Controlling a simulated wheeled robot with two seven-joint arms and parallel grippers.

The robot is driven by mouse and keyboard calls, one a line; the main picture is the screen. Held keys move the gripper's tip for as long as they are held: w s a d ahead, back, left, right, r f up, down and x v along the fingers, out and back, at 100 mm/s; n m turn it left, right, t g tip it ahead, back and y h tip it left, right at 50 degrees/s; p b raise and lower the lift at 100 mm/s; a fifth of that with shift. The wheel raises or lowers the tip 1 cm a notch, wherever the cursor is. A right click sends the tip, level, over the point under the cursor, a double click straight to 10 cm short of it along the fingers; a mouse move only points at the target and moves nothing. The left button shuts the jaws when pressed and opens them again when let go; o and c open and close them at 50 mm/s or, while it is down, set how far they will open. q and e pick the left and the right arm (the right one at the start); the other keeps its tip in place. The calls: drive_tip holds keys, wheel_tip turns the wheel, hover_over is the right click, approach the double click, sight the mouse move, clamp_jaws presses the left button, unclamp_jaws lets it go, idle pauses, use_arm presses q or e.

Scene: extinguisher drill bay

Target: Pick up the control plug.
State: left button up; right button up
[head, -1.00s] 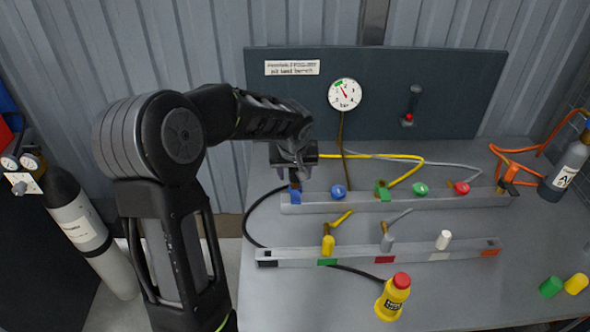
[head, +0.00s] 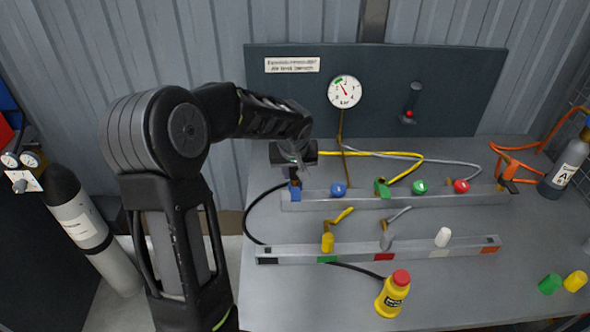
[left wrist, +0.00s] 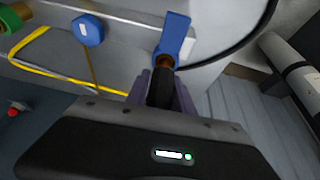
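No label marks the control plug. A dark plug-like piece with a brown end (left wrist: 163,84) shows in the left wrist view, between the fingers of my left gripper (left wrist: 162,92) and in line with a blue clip (left wrist: 174,36). The fingers flank it closely; whether they press on it cannot be told. In the head view my left gripper (head: 298,160) is above the blue clip (head: 294,194) at the left end of the back rail (head: 360,198). The brown part shows just above the clip. My right gripper is not in view.
The back rail also holds blue (head: 338,190), green (head: 419,187) and red (head: 461,186) knobs. A front rail (head: 350,257) carries yellow, grey and white plugs. A black cable (head: 248,215) curves at left.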

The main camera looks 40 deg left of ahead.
use_arm(q)
clamp_jaws()
drive_tip(key=shift+r, duration=0.15)
drive_tip(key=shift+w+r, duration=0.1)
drive_tip(key=shift+r, duration=0.2)
wheel_tip(320, 180, up, 9)
drive_tip(key=shift+r+b, duration=0.1)
drive_tip(key=shift+b, duration=0.4)
idle(0.5)
